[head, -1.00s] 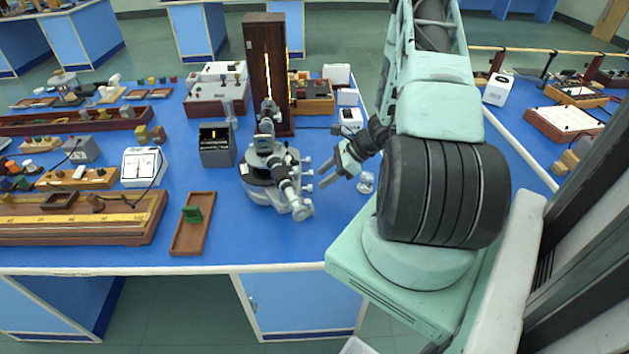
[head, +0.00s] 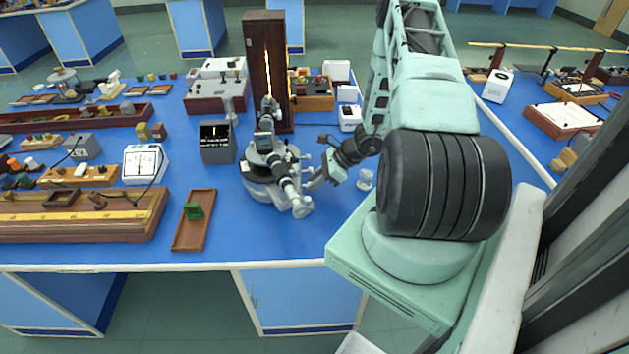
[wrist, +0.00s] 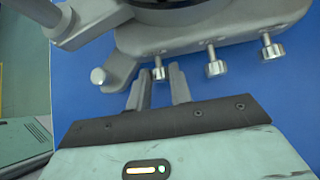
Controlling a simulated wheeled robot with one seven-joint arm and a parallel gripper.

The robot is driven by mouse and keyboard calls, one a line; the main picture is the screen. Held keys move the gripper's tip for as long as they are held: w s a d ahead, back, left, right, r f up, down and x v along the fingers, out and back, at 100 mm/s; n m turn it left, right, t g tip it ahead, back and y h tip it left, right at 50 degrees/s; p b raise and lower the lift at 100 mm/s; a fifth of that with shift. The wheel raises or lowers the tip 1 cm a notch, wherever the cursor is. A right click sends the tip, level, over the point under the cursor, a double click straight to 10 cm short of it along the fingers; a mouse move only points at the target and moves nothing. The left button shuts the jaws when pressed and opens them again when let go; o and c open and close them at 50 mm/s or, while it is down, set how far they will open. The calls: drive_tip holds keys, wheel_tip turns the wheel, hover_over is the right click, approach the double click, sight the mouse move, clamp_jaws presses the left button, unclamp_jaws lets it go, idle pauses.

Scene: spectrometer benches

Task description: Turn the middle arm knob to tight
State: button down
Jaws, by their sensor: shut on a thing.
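The grey spectrometer (head: 262,188) stands on the blue bench in the head view, its telescope pointing toward the front. The wrist view shows its grey arm (wrist: 185,36) with a row of small silver knobs. My gripper (wrist: 159,82) has its two fingers on either side of the leftmost of these, a small silver knob (wrist: 158,72), and is shut on it. Two more knobs, a centre one (wrist: 216,67) and a right one (wrist: 272,49), stick out free of the fingers. In the head view my gripper (head: 310,184) is at the spectrometer's right side; the knob there is hidden. No tight marking can be read.
A rounded grey rod end (wrist: 98,76) lies close left of my fingers. In the head view a small glass piece (head: 365,179) stands right of the spectrometer. A dark box with a display (head: 216,142) and a wooden tray (head: 194,232) stand to its left.

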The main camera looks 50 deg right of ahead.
drive_tip(key=shift+w+d+m+g+y, duration=0.15)
drive_tip(key=shift+d+m+g+y, duration=0.1)
drive_tip(key=shift+m+g+y, duration=0.5)
drive_tip(key=c, duration=1.3)
unclamp_jaws()
drive_tip(key=shift+o, duration=0.2)
drive_tip(key=b+v, duration=0.4)
drive_tip(key=v, duration=1.3)
drive_tip(key=shift+d, duration=0.25)
